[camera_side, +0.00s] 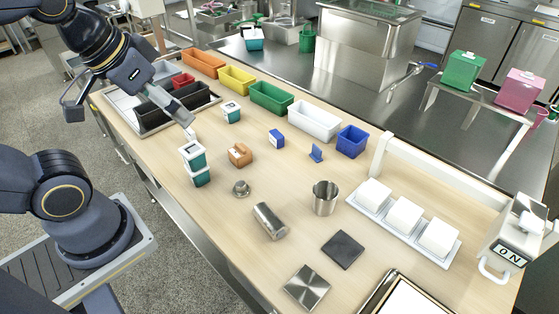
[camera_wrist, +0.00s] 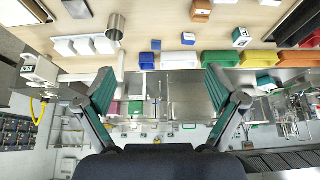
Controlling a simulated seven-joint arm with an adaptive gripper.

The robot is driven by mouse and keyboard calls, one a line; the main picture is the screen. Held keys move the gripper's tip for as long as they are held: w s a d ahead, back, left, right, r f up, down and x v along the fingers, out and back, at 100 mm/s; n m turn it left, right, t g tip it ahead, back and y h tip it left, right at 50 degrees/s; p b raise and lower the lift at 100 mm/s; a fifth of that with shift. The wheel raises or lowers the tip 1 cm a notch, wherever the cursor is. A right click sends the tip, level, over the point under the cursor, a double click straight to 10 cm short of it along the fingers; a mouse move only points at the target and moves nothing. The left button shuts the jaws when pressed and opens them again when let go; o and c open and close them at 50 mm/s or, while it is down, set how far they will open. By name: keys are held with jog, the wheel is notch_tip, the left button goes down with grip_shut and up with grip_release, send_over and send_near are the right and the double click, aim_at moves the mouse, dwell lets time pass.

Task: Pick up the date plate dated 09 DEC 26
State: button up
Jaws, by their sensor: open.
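No date is legible in either view, so I cannot tell which piece is the plate dated 09 DEC 26. A small blue block (camera_side: 276,138) and a thin upright blue piece (camera_side: 316,153) stand mid-table. My gripper (camera_wrist: 160,88) is open and empty, its fingers spread wide in the wrist view.
Orange, yellow, green, white and blue bins (camera_side: 270,98) line the back edge. A brown block (camera_side: 240,155), steel cup (camera_side: 325,198), lying steel cylinder (camera_side: 269,220), dark square plate (camera_side: 343,249) and tray of white blocks (camera_side: 404,215) occupy the table. Clear wood separates them.

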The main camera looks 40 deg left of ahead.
dwell(0.3)
jog(key=w+a+r+m+y, duration=0.1)
jog(key=w+a+r+m, duration=0.4)
jog(key=w, duration=0.6)
jog(key=w+a+f+n+g, duration=0.1)
jog(key=w+a+f, duration=0.1)
jog(key=w+a, duration=0.3)
jog(key=w+a+f+g, duration=0.15)
jog(key=w+a, duration=0.25)
jog(key=a, duration=0.4)
jog(key=n+g+h, duration=0.1)
jog(key=n+g, duration=0.2)
send_over(188, 129)
notch_tip(188, 129, down, 19)
jog(key=f, duration=1)
jog(key=shift+s+a, duration=0.1)
jog(key=shift+s, duration=0.15)
jog(key=f, duration=0.6)
jog(key=shift+w+f, duration=0.2)
jog(key=shift+w, duration=0.15)
